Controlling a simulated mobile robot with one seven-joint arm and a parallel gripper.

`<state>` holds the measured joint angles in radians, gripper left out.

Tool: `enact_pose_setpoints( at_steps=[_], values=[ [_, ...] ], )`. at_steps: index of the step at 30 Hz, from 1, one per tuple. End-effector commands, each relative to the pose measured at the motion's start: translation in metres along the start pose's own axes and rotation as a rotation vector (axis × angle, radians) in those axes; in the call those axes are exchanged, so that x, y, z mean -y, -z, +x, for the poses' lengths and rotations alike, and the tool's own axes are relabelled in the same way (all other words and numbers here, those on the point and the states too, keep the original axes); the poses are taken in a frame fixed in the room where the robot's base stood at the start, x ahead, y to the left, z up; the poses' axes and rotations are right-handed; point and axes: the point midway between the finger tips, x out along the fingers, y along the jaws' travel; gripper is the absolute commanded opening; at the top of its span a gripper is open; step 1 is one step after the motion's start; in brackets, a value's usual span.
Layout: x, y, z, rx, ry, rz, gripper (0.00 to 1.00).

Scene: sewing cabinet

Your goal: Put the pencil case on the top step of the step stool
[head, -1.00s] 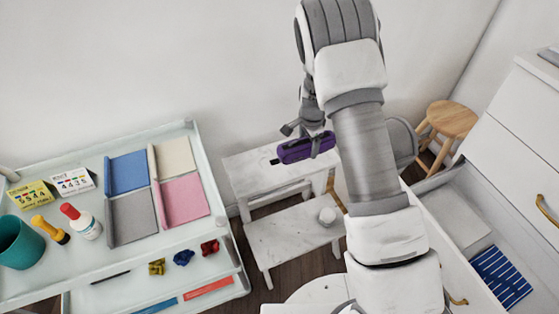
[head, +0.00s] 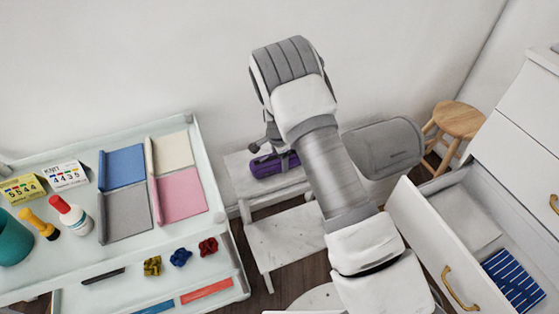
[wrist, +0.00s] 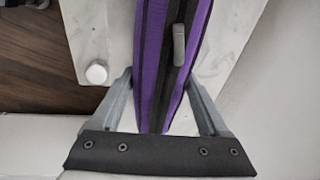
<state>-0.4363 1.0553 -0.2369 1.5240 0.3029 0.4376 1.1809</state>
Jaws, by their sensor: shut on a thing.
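The purple pencil case (head: 270,165) with black trim is over the white marble-look top step (head: 237,163) of the step stool, near its back edge in the head view. I cannot tell whether it touches the step. My gripper (head: 277,150) is shut on the case from above; my arm hides part of both. In the wrist view the case (wrist: 148,70) runs lengthwise between my gripper's two fingers (wrist: 163,85), with pale marble surface on both sides. The lower step (head: 285,240) is partly hidden by my arm.
A white tray-like table (head: 225,240) with fabric pieces, bottles and cards stands left of the stool. An open drawer (head: 470,225) is at the right, a grey rounded panel (head: 385,147) and a wooden stool (head: 457,121) behind it. The wall is close behind.

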Motion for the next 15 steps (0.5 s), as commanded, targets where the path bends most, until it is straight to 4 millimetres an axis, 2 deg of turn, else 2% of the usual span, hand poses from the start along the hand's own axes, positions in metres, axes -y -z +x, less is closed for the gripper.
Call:
enact_pose_setpoints(
  at_steps=[8, 9, 12, 15],
  values=[
    [0.0, -0.0003, 0.0029, 0.0, 0.001, 0.0, 0.13],
    [0.0, -0.0002, 0.0018, 0.0, 0.001, 0.0, 0.84],
    [-0.0001, -0.0002, 0.0016, 0.0, 0.0, -0.001, 1.0],
    [-0.0001, -0.0003, 0.0015, 0.0, 0.0, -0.001, 1.0]
  ],
)
